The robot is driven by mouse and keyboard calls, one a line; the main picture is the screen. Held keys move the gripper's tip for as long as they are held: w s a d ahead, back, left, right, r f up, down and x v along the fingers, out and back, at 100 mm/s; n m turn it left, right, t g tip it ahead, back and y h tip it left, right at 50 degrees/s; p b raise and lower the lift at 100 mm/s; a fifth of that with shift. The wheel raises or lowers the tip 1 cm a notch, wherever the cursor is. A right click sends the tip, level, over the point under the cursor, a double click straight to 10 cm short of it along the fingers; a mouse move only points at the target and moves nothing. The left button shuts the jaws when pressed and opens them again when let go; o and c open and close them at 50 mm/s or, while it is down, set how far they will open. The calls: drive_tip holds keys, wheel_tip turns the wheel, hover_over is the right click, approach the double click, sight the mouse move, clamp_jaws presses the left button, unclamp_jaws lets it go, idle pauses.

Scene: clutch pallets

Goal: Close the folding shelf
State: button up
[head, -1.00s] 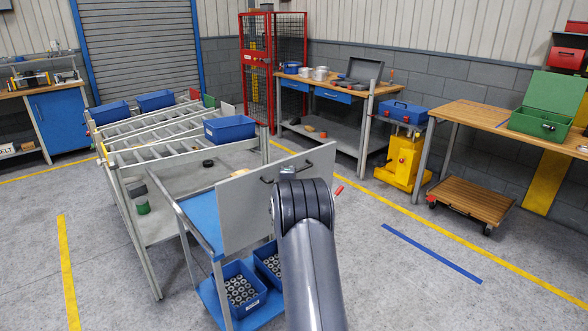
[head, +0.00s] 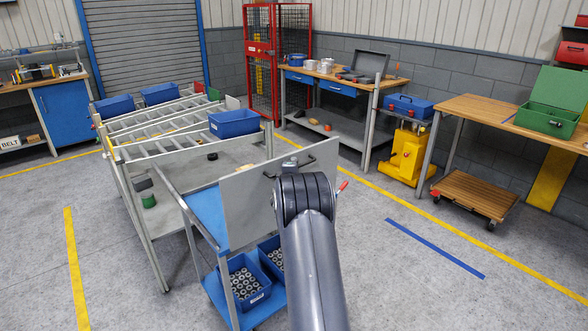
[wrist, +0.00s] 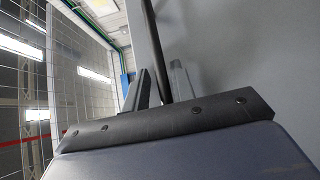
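The folding shelf appears to be the flat grey panel (head: 247,213) on the blue-topped cart (head: 207,212). It stands steeply, its face towards me. A black bar handle (head: 270,173) is on it near the top edge. The grey panel (wrist: 240,60) fills the right of the wrist view.
Blue bins (head: 243,290) of round parts sit on the cart's lower shelf. A roller rack (head: 150,148) with blue boxes stands behind at the left. Workbenches (head: 480,108) line the back right. Floor right of the cart is open.

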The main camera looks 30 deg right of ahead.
drive_tip(key=shift+o, duration=0.6)
drive_tip(key=shift+f, duration=0.1)
drive_tip(key=shift+s+a, duration=0.35)
drive_tip(key=b+v, duration=0.2)
drive_tip(key=v, duration=0.7)
drive_tip(key=shift+s+a, duration=0.25)
drive_tip(key=shift+s, duration=0.1)
drive_tip(key=shift+p+x, duration=1)
drive_tip(key=shift+x, duration=4.4)
